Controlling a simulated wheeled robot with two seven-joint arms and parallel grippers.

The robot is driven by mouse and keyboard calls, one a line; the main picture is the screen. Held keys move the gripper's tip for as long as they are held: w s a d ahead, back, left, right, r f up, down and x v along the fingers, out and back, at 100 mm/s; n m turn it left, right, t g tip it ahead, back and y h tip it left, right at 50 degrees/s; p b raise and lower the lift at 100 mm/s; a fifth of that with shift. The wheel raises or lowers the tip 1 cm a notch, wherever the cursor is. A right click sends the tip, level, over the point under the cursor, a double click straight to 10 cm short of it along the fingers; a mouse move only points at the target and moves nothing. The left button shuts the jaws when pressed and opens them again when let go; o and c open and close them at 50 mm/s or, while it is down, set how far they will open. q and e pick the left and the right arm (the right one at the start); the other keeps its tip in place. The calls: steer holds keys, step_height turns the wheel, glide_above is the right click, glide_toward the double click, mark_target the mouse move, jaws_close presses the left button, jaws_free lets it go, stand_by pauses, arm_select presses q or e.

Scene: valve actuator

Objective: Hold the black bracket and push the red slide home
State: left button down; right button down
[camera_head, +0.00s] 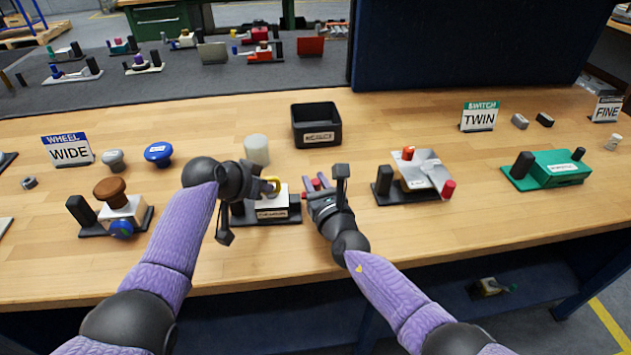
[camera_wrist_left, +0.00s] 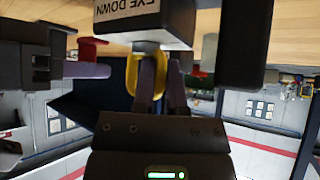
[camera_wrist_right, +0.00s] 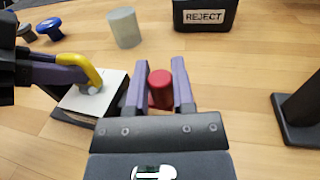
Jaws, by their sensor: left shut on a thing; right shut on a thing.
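The white block (camera_head: 271,207) has a label and stands on a black base (camera_head: 290,215) in the middle of the bench. A black upright bracket (camera_head: 237,209) stands at its left, partly hidden by my left arm. It shows large in the left wrist view (camera_wrist_left: 236,45). My left gripper (camera_head: 266,187) is shut on a curved yellow handle (camera_wrist_right: 84,70) at the block, not on the bracket. My right gripper (camera_wrist_right: 160,85) is shut on a red cylindrical slide knob (camera_wrist_right: 161,90) to the right of the block. The slide's shaft is hidden.
A black REJECT bin (camera_head: 316,125) and a pale cylinder (camera_head: 256,150) stand behind. A unit with a silver plate (camera_head: 425,172) and a green unit (camera_head: 560,167) stand to the right. A brown-knobbed unit (camera_head: 110,208) stands left. The bench front is clear.

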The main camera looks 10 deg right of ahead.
arm_select(q)
steer(key=shift+s+f, duration=0.1)
steer(key=shift+f, duration=0.2)
arm_select(e)
steer(key=shift+a, duration=1.4)
steer(key=shift+c, duration=2.3)
jaws_free()
steer(key=shift+a, duration=0.1)
steer(key=s, duration=0.4)
steer(key=s+d, duration=0.1)
steer(key=s, duration=0.3)
steer(key=s+d, duration=0.1)
steer(key=s, duration=0.2)
steer(key=shift+s+d, duration=0.25)
steer(key=shift+s, duration=0.15)
arm_select(q)
steer(key=c, duration=0.6)
jaws_free()
